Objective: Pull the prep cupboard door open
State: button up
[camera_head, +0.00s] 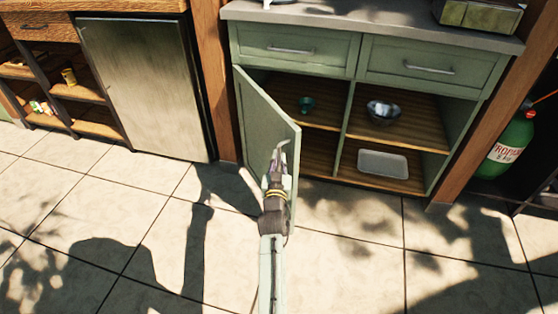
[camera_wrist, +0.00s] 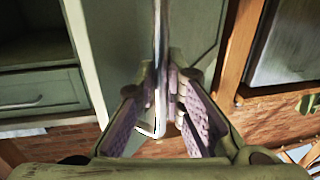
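The prep cupboard is pale green, with its left door (camera_head: 258,108) swung well out from the frame, hinged on the left. The door also shows in the wrist view (camera_wrist: 95,55). A metal bar handle (camera_wrist: 160,45) is on the door's outer face. My gripper (camera_head: 279,165) is at the door's free edge. In the wrist view its two padded fingers (camera_wrist: 162,85) lie on either side of the handle, close against it near the tips. The handle's bent end (camera_wrist: 150,131) shows between the fingers. In the head view the door and gripper hide part of the handle.
Inside the cupboard are a small green cup (camera_head: 306,104), a bowl (camera_head: 384,112) and a pale tray (camera_head: 383,163). A metal-fronted unit (camera_head: 146,85) stands left. A green gas bottle (camera_head: 508,146) stands right. The tiled floor (camera_head: 160,225) in front is clear.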

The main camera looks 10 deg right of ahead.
jog(key=o, duration=0.4)
jog(key=shift+s, duration=0.1)
jog(key=v, duration=0.7)
jog(key=shift+s, duration=0.15)
jog(key=shift+a, duration=0.1)
